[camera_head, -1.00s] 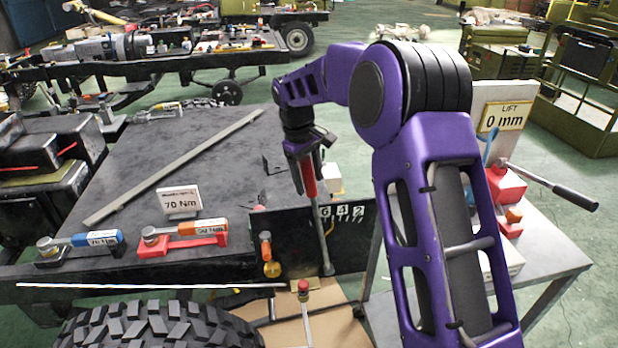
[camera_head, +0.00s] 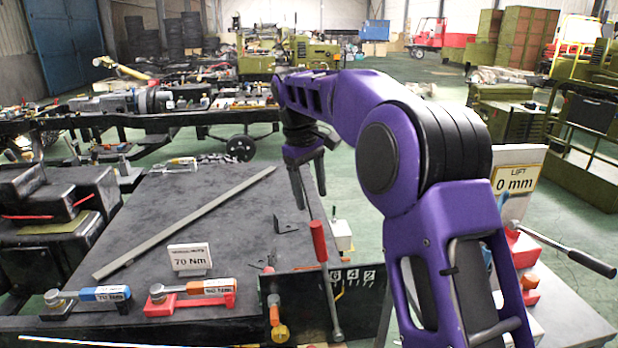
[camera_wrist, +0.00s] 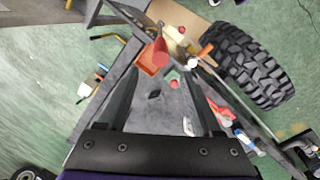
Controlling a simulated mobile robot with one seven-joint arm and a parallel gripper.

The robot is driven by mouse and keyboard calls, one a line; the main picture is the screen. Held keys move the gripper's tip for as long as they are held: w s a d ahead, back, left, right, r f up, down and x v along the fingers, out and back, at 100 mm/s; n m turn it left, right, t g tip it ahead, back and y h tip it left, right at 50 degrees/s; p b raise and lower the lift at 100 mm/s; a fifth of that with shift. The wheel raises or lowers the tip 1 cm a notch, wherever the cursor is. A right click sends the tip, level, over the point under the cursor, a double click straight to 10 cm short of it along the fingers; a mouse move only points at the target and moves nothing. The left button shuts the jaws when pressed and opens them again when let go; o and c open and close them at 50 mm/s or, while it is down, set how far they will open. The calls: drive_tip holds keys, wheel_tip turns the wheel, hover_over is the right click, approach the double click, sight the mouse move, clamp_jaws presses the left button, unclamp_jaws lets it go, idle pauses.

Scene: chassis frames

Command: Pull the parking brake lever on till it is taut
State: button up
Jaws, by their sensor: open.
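The parking brake lever has a red grip (camera_head: 319,241) on a grey rod and stands nearly upright, leaning slightly left, beside a dark plate (camera_head: 360,295) marked with white numbers. My gripper (camera_head: 309,197) is open and empty above the lever, fingers pointing down, apart from the grip. In the wrist view the red grip (camera_wrist: 160,52) shows end-on beyond the open fingers (camera_wrist: 161,82). Whether the lever is taut cannot be told.
A lift stand with a 0 mm sign (camera_head: 515,180) is at right.

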drive_tip(key=shift+a+r, duration=0.2)
drive_tip(key=shift+r, duration=1.15)
drive_tip(key=n+y+b, duration=0.1)
drive_tip(key=n+b, duration=0.2)
drive_tip(key=n, duration=0.2)
hover_over(319, 262)
drive_tip(key=f, duration=1.1)
drive_tip(key=w+f, duration=0.1)
drive_tip(key=f, duration=0.4)
drive_tip(key=shift+f, duration=0.2)
clamp_jaws()
